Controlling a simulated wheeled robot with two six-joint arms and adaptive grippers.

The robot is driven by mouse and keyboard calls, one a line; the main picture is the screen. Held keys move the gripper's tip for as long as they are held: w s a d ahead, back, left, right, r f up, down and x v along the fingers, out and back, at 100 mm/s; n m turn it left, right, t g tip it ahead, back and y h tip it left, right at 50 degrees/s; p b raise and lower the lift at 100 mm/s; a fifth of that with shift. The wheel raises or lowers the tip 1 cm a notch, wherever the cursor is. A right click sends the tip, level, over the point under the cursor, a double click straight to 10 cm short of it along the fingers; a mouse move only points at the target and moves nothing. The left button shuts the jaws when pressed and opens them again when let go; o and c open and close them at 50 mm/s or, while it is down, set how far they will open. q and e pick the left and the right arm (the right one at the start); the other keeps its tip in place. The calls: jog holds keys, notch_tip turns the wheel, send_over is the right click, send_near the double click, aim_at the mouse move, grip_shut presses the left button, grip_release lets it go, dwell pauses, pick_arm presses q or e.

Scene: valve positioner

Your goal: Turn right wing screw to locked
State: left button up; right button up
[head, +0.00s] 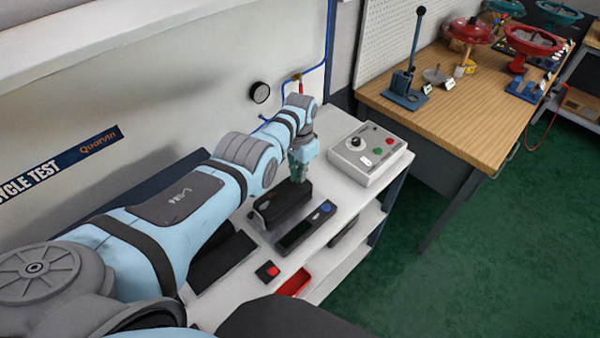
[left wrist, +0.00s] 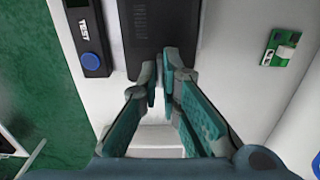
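A black box-shaped device (head: 283,205), likely the valve positioner, sits on the white cart top. It also shows at the top of the left wrist view (left wrist: 165,32), ribbed and with faint lettering. My left gripper (head: 298,178) points down at the end of this device. In the left wrist view its teal-padded fingers (left wrist: 162,78) converge to a narrow gap at the device's near edge. I cannot make out the right wing screw; the fingertips cover that spot. Whether they hold something is unclear. My right gripper is not in view.
A dark tester with a blue button (head: 306,228) lies beside the device. A grey control box (head: 366,154) stands behind. A red button block (head: 268,270) and a red tray (head: 294,283) are nearer. A small green part (left wrist: 282,48) is mounted right. A wooden bench (head: 460,105) stands apart.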

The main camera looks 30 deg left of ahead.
pick_arm(q)
jog(key=o, duration=0.4)
notch_tip(320, 180, up, 12)
dwell(0.3)
dwell(0.4)
